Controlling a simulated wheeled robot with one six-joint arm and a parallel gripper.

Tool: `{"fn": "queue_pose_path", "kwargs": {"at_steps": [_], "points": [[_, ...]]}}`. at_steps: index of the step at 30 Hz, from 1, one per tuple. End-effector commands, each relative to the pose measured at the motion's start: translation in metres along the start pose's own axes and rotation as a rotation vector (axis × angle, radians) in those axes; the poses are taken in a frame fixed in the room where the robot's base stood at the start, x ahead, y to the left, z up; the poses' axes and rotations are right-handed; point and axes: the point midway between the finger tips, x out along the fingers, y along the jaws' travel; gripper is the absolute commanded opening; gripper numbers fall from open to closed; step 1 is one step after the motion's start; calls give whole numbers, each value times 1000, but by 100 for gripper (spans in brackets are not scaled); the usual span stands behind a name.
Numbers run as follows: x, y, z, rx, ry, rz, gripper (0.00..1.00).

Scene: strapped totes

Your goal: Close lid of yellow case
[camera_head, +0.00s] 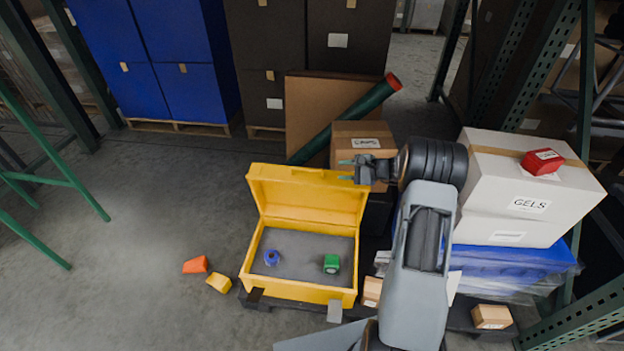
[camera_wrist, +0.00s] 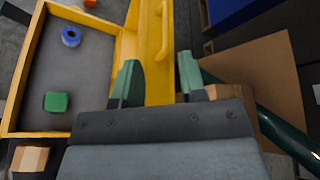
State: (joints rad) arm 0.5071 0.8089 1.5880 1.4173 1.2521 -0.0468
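The yellow case (camera_head: 301,293) stands open, its lid (camera_head: 308,190) tilted up at the far side. On its grey floor lie a blue ring-like item (camera_head: 271,258) and a green block (camera_head: 331,264). My gripper (camera_head: 343,170) is at the lid's upper right corner, with its fingers pointing left. In the wrist view the fingers of my gripper (camera_wrist: 159,84) are apart, with the yellow lid (camera_wrist: 153,50) seen between and beyond them. I cannot tell whether they touch it. The case (camera_wrist: 20,75), blue item (camera_wrist: 70,37) and green block (camera_wrist: 56,102) also show there.
An orange piece (camera_head: 195,265) and a yellow block (camera_head: 219,283) lie on the floor left of the case. Behind the lid are a cardboard box (camera_head: 360,139) and a dark green tube (camera_head: 345,120). A white GELS box (camera_head: 520,205) stands at right.

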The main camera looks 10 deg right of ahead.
Motion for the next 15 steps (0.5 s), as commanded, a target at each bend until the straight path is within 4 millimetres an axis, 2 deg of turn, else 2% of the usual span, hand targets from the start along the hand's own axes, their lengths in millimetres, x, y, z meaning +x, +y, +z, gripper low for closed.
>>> {"fn": "queue_pose_path", "kwargs": {"at_steps": [1,3,8,15], "points": [[1,5,-13,19,0,-27,38],[2,6,-22,35,-2,-53,38],[15,6,-29,48,-2,-75,38],[61,3,-28,47,-5,-73,38]]}}
